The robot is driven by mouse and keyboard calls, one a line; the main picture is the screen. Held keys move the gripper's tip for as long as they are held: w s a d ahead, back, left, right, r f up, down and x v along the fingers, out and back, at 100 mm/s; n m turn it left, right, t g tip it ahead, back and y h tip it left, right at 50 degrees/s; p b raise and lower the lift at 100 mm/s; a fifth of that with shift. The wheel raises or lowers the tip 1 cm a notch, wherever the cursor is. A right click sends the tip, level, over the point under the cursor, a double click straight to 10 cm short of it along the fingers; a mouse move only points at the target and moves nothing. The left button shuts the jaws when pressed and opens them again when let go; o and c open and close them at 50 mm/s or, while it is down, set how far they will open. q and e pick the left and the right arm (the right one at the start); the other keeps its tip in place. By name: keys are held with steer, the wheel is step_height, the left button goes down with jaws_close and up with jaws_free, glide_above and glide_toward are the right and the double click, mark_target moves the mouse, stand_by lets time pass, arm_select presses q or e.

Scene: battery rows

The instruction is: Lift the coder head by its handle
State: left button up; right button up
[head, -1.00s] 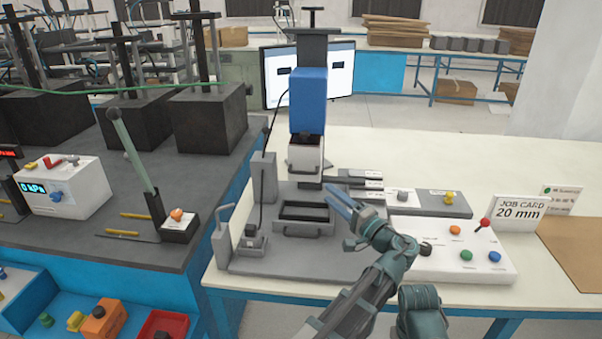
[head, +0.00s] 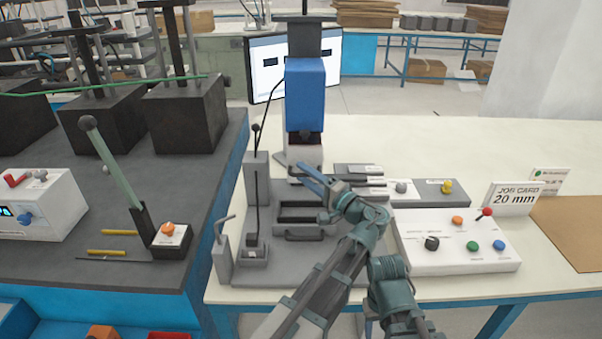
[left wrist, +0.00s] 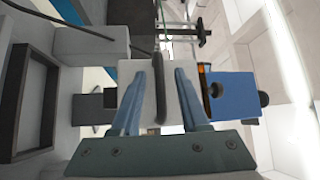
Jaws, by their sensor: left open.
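The blue press housing (head: 305,95) stands on a dark column, with a pale block, which looks like the coder head (head: 299,157), below it. In the left wrist view the pale block (left wrist: 148,97) carries a dark bar handle (left wrist: 158,88). My left gripper (head: 311,178) is open in front of the block, its two blue fingers pointing at it. In the left wrist view the fingers (left wrist: 159,95) appear on either side of the handle, apart from it. Depth to the handle is hard to tell. My right gripper is not in view.
A grey base holds a dark-framed tray (head: 308,215) below the block. A white control box (head: 457,243) with coloured buttons and a job card (head: 514,200) stand to the right. A thin lever post (head: 257,180) stands left of the tray. The table's back right is clear.

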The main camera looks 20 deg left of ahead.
arm_select(q)
jaws_close()
stand_by(1.3)
